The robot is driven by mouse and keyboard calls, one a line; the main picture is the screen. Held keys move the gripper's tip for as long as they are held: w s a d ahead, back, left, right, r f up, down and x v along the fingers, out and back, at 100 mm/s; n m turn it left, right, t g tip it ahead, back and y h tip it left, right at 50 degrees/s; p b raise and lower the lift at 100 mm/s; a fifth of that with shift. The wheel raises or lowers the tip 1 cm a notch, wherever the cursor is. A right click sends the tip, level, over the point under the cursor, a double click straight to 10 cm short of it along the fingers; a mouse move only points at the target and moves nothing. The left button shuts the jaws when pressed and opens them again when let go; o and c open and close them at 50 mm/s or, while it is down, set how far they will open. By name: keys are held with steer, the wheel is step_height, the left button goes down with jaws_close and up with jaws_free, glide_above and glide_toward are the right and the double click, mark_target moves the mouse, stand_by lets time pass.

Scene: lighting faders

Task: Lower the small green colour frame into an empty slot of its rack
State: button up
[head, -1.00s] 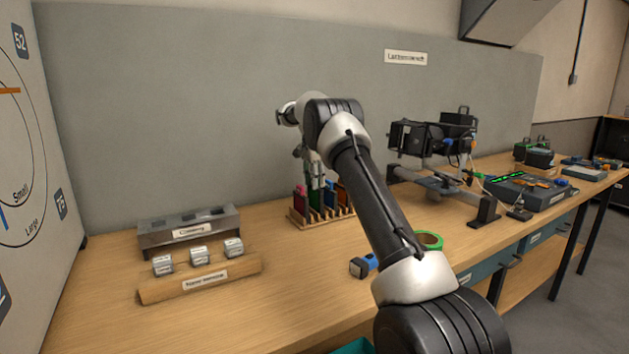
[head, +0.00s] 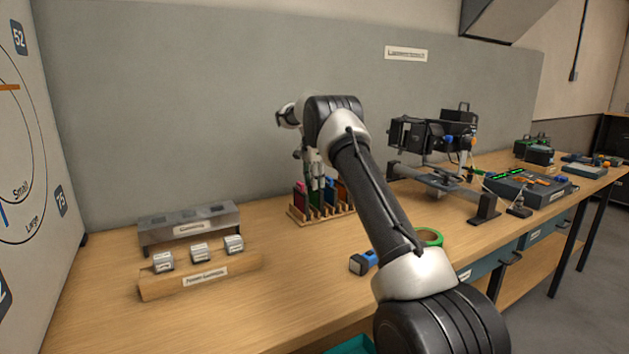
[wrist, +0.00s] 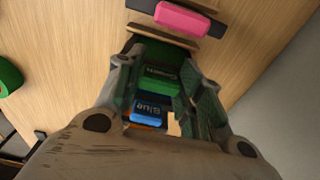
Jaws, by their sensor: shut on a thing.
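My gripper (head: 318,184) is over the wooden slotted rack (head: 322,217) near the back of the bench. In the wrist view my gripper (wrist: 163,88) is shut on the small green frame (wrist: 158,88), whose bright green top shows between the fingers. A blue frame (wrist: 147,112) with a readable "Blue" label stands close beside it. A pink-topped frame (wrist: 180,17) is at the far side of the rack, with bare wooden slats between. The green frame's lower edge is hidden, so I cannot tell how deep it sits in a slot.
A grey metal block (head: 188,231) and a wooden holder (head: 200,279) with small silver pieces stand to the left. A green tape roll (head: 430,237) and a blue-and-black item (head: 362,263) lie in front. A lamp on a stand (head: 425,137) is to the right.

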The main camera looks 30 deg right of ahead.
stand_by(0.3)
steer(key=o, duration=1.6)
steer(key=shift+o, duration=0.2)
steer(key=shift+r, duration=3.95)
